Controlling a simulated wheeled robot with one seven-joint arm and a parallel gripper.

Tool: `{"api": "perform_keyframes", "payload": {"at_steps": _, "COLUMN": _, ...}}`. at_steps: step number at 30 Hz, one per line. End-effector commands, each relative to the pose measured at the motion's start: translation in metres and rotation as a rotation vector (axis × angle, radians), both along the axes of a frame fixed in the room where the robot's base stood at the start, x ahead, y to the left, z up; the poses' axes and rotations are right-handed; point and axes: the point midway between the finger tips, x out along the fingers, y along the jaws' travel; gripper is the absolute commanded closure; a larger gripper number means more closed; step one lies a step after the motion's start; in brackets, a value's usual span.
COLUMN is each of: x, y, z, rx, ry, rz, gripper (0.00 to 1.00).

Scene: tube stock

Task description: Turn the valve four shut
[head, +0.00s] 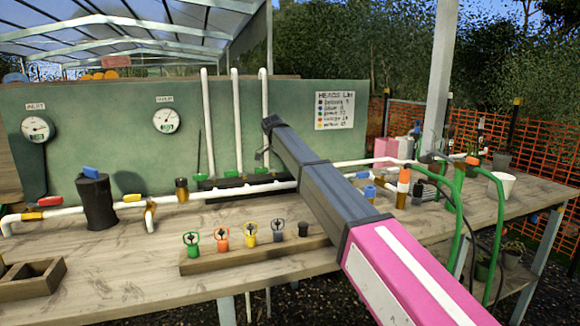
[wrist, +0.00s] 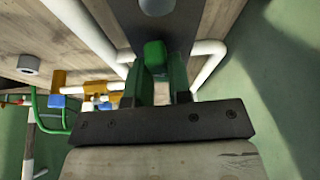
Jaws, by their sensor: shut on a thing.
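In the wrist view my gripper (wrist: 160,74) has its two fingers close on either side of a green handle (wrist: 155,52), shut on it. The handle sits against a dark plate (wrist: 126,14) with white pipe beside it. In the head view my gripper is mostly hidden behind my grey arm. Green handles (head: 200,174) and (head: 238,171) stand at the feet of white upright pipes (head: 235,120) on a black strip (head: 232,188). Whether the held handle is valve four I cannot tell; no number is readable.
Red (head: 42,202), yellow (head: 131,198) and blue (head: 363,175) handles sit along the white pipework. A board with several coloured valve wheels (head: 185,268) lies at the table front. A black cylinder (head: 97,205) stands left. Gauges (head: 167,119) hang on the green panel.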

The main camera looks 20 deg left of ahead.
Motion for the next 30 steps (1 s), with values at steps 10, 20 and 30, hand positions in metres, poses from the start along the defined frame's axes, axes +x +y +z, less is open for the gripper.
{"api": "perform_keyframes", "payload": {"at_steps": 10, "x": 0.0041, "y": 0.0044, "z": 0.0001, "rx": 0.001, "ry": 0.000, "rz": -0.100, "gripper": 1.00}}
{"api": "perform_keyframes", "payload": {"at_steps": 20, "x": 0.0042, "y": 0.0044, "z": 0.0001, "rx": 0.001, "ry": 0.000, "rz": -0.112, "gripper": 1.00}}
{"api": "perform_keyframes", "payload": {"at_steps": 30, "x": 0.0042, "y": 0.0044, "z": 0.0000, "rx": 0.001, "ry": 0.000, "rz": -0.111, "gripper": 0.55}}
